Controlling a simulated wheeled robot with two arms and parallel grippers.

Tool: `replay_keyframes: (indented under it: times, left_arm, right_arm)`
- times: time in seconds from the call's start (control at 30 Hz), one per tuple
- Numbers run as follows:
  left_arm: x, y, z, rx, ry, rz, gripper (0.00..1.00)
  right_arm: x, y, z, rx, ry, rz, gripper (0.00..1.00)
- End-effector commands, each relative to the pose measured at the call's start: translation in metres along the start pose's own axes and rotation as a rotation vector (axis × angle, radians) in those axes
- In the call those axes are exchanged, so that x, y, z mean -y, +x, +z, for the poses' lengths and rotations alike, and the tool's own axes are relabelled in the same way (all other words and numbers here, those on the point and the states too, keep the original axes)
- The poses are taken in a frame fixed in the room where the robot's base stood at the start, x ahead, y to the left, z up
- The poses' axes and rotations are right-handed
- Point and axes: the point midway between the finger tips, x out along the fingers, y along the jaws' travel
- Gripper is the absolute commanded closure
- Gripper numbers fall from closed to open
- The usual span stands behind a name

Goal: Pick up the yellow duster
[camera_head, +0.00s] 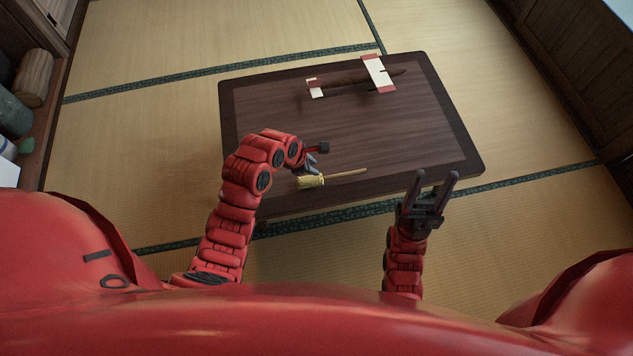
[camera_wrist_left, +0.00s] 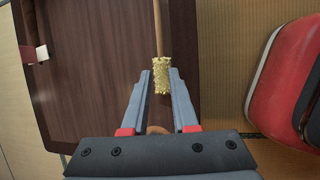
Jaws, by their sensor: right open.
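The yellow duster (camera_head: 311,182) lies near the front edge of the dark wooden table (camera_head: 350,137), its fluffy yellow head to the left and its thin wooden handle pointing right. In the left wrist view the duster's head (camera_wrist_left: 161,77) is just at the tips of my left gripper (camera_wrist_left: 161,85), between or slightly beyond them. The left fingers stand apart, with a gap between them. In the head view my left gripper (camera_head: 309,165) is partly hidden by its own wrist, right above the duster head. My right gripper (camera_head: 436,187) is open and empty at the table's front right edge.
A dark sheathed object (camera_head: 350,80) rests on a stand with white and red pieces (camera_head: 379,73) at the table's back. Rolled items (camera_head: 34,78) stand on a shelf at left. The table's middle is clear. Tatami floor surrounds the table.

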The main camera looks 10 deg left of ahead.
Motion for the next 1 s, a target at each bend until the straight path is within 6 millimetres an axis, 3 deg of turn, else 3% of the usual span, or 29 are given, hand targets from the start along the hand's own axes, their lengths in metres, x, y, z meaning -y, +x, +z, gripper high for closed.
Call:
replay_keyframes:
  times: [0.4, 0.77, 1.0]
  left_arm:
    - [0.001, 0.085, -0.001, -0.002, 0.001, -0.001, 0.73]
    - [0.002, 0.114, 0.0, 0.0, 0.002, -0.001, 0.73]
    - [0.002, 0.147, 0.001, 0.0, 0.002, 0.001, 0.73]
  right_arm:
    - [0.001, -0.02, 0.004, 0.0, 0.0, 0.0, 0.5]
    - [0.001, -0.029, 0.005, 0.0, 0.0, 0.0, 0.5]
    - [0.002, -0.045, 0.008, 0.0, 0.0, 0.0, 0.5]
